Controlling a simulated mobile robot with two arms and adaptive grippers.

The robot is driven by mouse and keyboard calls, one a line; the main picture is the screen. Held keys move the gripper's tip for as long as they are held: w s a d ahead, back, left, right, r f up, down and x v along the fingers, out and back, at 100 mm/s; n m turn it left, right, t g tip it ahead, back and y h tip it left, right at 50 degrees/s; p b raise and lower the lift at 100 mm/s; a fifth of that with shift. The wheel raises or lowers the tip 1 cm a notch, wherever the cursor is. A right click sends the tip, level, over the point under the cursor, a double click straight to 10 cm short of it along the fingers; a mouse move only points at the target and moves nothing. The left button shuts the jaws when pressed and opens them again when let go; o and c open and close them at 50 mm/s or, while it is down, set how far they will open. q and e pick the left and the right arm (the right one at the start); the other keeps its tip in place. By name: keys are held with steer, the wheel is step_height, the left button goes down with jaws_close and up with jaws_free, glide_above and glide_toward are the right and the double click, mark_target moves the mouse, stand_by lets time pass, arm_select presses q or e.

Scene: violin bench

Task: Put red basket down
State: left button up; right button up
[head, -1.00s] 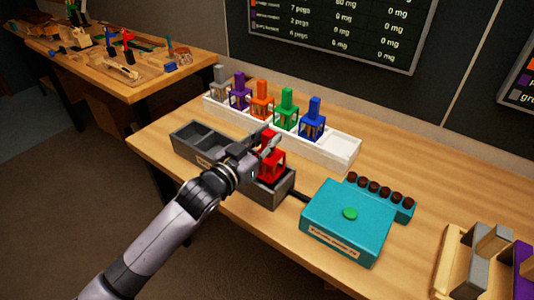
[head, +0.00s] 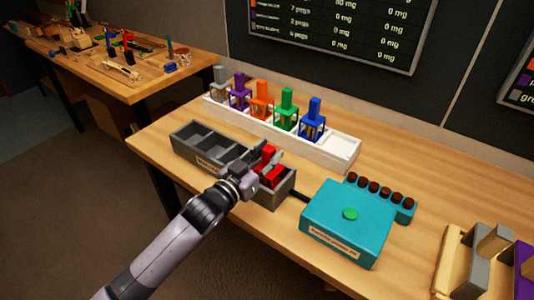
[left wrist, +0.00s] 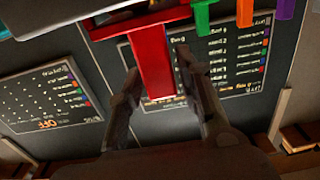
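The red basket (head: 269,178) sits low in the right-hand compartment of the grey tray (head: 282,197), its handle upright; whether it touches the compartment floor is hidden. My left gripper (head: 266,160) is at the handle, with one finger on each side. In the left wrist view the red handle (left wrist: 153,65) stands between the fingertips (left wrist: 157,72). A narrow gap shows at the right finger, so the gripper looks open around it. My right gripper is not in view.
A white rack (head: 340,150) behind holds grey, purple, orange, green and blue baskets; its right-end slot is empty. A teal box (head: 345,225) with a green button stands right of the tray. The tray's other compartments are empty.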

arm_select(q)
steer(key=shift+o, duration=0.7)
steer(key=shift+r, duration=0.15)
steer(key=v, duration=1.2)
steer(key=shift+b, duration=0.45)
